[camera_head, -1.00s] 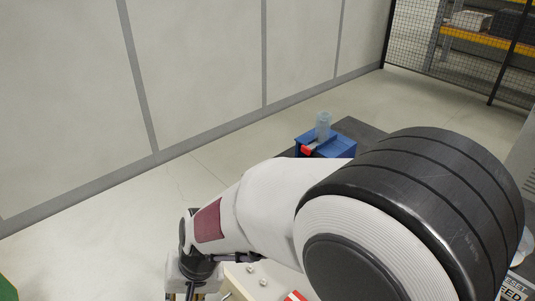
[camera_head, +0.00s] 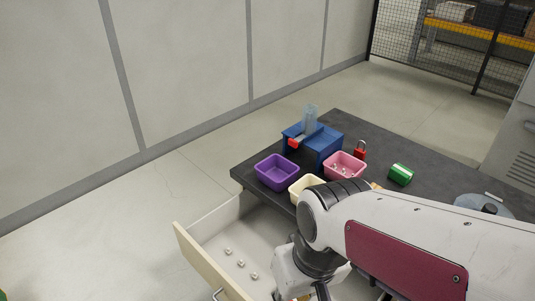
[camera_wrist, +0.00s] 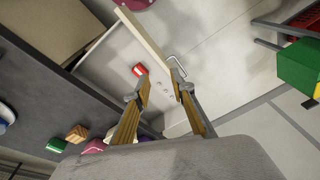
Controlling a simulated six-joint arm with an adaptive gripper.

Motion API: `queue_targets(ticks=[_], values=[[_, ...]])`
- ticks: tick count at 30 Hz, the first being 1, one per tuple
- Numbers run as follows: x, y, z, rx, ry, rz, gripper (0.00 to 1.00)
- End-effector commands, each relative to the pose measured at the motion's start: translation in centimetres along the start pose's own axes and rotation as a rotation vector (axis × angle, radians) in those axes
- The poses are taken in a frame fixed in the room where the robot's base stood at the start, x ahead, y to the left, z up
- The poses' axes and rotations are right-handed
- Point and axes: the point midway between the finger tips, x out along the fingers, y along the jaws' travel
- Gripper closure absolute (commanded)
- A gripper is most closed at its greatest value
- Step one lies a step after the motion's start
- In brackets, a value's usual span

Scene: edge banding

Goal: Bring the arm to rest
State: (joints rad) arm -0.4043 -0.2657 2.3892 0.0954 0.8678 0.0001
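My arm reaches in from the right in the head view, and its wrist bends down over the open drawer (camera_head: 205,262). My gripper is mostly cut off at the bottom of the head view. In the wrist view my gripper (camera_wrist: 163,89) shows two yellow-orange fingers spread apart, with nothing held between them. The cream drawer front (camera_wrist: 145,42) and its metal handle (camera_wrist: 177,66) lie beyond the fingertips. A red object (camera_wrist: 139,70) lies in the drawer near the left fingertip. Several small nuts (camera_head: 240,264) lie on the drawer floor.
The dark table (camera_head: 440,180) carries a purple bin (camera_head: 277,171), a cream bin (camera_head: 303,186), a pink bin (camera_head: 346,163), a blue box (camera_head: 325,142), a red padlock (camera_head: 360,151) and a green object (camera_head: 401,174). Open floor (camera_head: 130,215) lies left of the drawer.

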Motion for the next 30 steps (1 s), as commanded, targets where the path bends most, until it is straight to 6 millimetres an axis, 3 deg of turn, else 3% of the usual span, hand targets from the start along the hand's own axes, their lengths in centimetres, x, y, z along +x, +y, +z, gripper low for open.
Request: queue_targets(ticks=[12,24,30], values=[[-4.0,5.8,3.5,0.102,0.132,0.099,0.76],[-8.3,9.2,5.2,0.253,0.320,0.165,0.76],[-9.2,10.3,5.6,0.305,0.355,0.187,0.76]])
